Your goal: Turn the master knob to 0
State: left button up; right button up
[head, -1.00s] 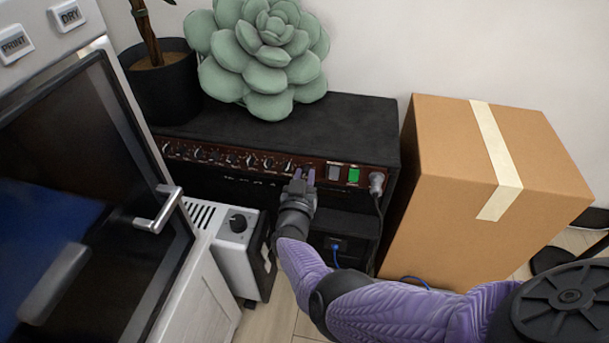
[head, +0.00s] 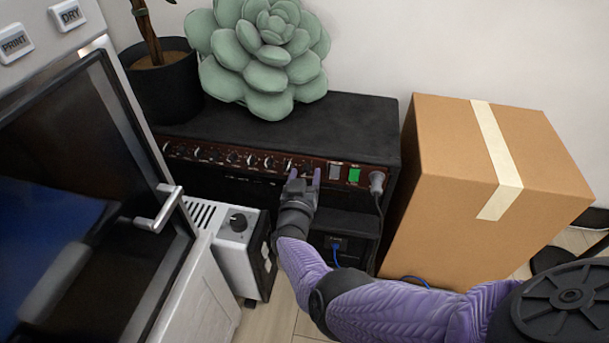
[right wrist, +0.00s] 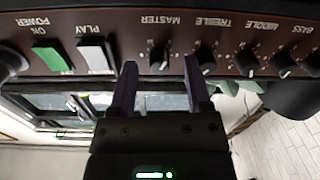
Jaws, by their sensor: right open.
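The master knob (right wrist: 159,57) is a small black knob under the label MASTER, on the dark red panel of the black amplifier (head: 345,130). The right wrist view shows the panel upside down. My right gripper (head: 304,176) is in front of the panel in the head view. In the right wrist view its two purple-grey fingers (right wrist: 160,68) are apart, one on each side of the master knob, with visible gaps between fingers and knob. The knob has a pale pointer mark, but its exact setting is too small to read. My left gripper is not in view.
The treble knob (right wrist: 206,58) sits close to one finger; the grey PLAY switch (right wrist: 95,55) and green power switch (right wrist: 55,57) are on the other side. A cardboard box (head: 470,190) stands right of the amplifier, a grey device (head: 238,245) at lower left.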

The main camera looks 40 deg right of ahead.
pick_arm(q)
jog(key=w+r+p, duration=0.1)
jog(key=p, duration=0.1)
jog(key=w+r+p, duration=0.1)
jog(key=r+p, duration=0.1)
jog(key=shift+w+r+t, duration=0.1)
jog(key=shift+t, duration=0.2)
pick_arm(e)
jog(key=v, duration=1)
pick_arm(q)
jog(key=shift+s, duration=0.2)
